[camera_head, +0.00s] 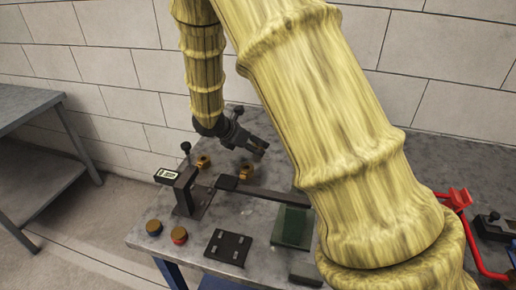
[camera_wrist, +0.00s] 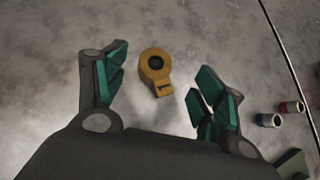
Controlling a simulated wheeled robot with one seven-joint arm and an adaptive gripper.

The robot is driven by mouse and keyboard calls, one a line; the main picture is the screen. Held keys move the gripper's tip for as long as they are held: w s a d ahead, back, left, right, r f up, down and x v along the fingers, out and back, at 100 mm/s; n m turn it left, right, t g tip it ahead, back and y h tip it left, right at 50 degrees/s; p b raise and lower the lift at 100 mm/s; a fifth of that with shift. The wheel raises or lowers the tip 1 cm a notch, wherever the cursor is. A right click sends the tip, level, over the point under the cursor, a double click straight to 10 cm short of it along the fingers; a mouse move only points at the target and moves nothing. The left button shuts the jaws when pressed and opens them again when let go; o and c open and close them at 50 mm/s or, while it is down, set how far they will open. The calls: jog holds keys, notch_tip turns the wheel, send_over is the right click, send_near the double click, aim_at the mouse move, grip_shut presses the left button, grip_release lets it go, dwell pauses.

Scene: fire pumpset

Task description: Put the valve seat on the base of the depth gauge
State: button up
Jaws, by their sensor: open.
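A brass ring with a short tab (camera_wrist: 155,66), which looks like the valve seat, lies on the grey table in the wrist view, between and beyond my fingertips. My gripper (camera_wrist: 163,86) is open and empty, its green-padded fingers apart from the ring. In the head view my gripper (camera_head: 260,150) hangs above the back of the table. One brass piece (camera_head: 246,172) is just below it and another (camera_head: 203,161) is to its left; I cannot tell which one the wrist view shows. The depth gauge (camera_head: 184,189), with a small display, stands at the table's left on a dark flat base (camera_head: 198,205).
A black plate (camera_head: 228,247) and a green block (camera_head: 292,227) are in front. A dark bar (camera_head: 270,194) lies across the middle. My arm hides the table's centre right.

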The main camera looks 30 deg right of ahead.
aim_at(260, 147)
jog(key=shift+x, duration=1.6)
jog(key=c, duration=1.4)
jog(key=shift+r, duration=0.1)
grip_shut()
